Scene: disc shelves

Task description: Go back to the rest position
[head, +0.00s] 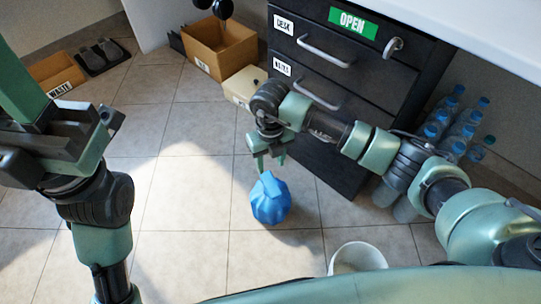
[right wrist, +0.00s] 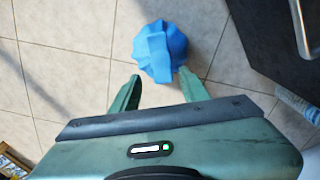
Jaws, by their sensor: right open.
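My right gripper (head: 268,163) points down in the middle of the head view, with its fingers apart and nothing seen between them. In the right wrist view its two fingers (right wrist: 160,86) are spread, with a blue crumpled, bag-like object (right wrist: 160,50) just beyond the tips. In the head view this blue object (head: 270,200) appears on the tiled floor just below the fingertips. I cannot tell whether the tips touch it. My left arm stands at the left edge of the head view, with its gripper (head: 65,140) partly cut off; its fingers are not clear.
A dark drawer cabinet (head: 345,130) marked OPEN stands behind my right arm, under a white top (head: 480,30). Several bottles (head: 450,125) stand right of it. A white bin (head: 357,258) is near my base. Cardboard boxes (head: 218,48) stand at the back. Floor at left centre is clear.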

